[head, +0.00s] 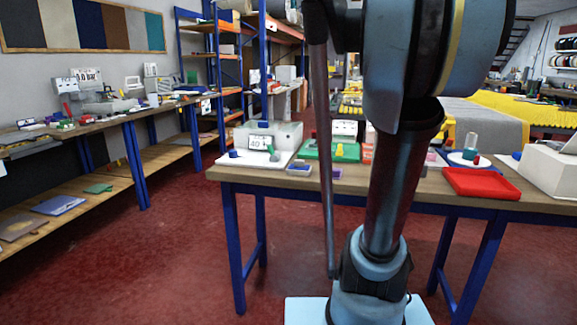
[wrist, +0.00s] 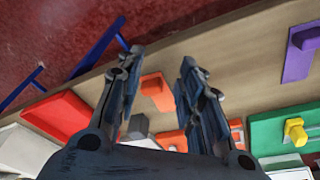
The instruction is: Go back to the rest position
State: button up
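My gripper (wrist: 160,62) shows in the wrist view with its two fingers spread apart and nothing between the tips. It is over the wooden workbench (wrist: 235,75); its height above the top is hard to tell. An orange-red object (wrist: 156,90) lies on the bench and appears between the fingers. In the head view my arm stands in front of the workbench (head: 236,175) and hides the middle of it. My gripper itself is not visible there.
The bench holds a red tray (head: 482,184), a white box (head: 552,170), a green tray (head: 318,150) and a grey bin labelled 40 (head: 270,137). A long side bench (head: 90,127) runs along the left. Red floor (head: 180,250) lies clear between the benches.

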jog(key=s+a+f+n+t+y, duration=0.1)
jog(key=s+a+f+n+y, duration=0.1)
jog(key=s+a+f+n, duration=0.8)
jog(key=s+a+f, duration=0.4)
jog(key=f, duration=0.3)
jog(key=shift+s+a+n, duration=0.15)
jog(key=shift+s+n, duration=0.25)
